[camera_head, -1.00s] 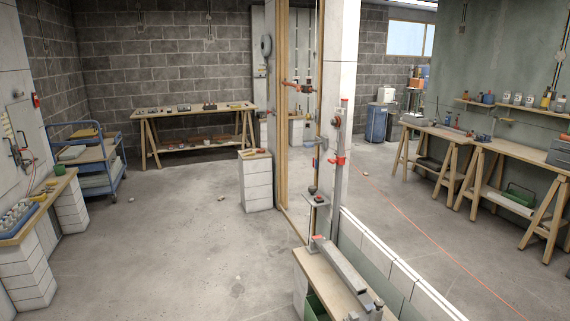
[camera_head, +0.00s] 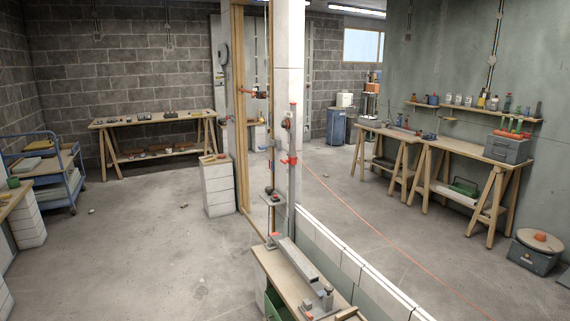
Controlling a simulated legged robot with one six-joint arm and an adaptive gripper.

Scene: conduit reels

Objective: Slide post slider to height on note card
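An upright grey post (camera_head: 293,190) stands at the end of a wooden bench, in front of the white pillar. A red clamp-like piece (camera_head: 289,160) sits on the post partway up, perhaps the slider; I cannot be sure. A round dark and red part (camera_head: 287,123) is higher on the post. A small grey plate (camera_head: 272,199) with a dark and red item on it is lower, beside the post. No note card can be made out at this size. My gripper is not in view.
The wooden bench (camera_head: 265,262) carries a long grey beam (camera_head: 298,259). A low white block wall (camera_head: 350,262) runs along its right. White blocks (camera_head: 217,188) stand left of the pillar. Trestle tables (camera_head: 455,155) line the right wall. Floor at left centre is clear.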

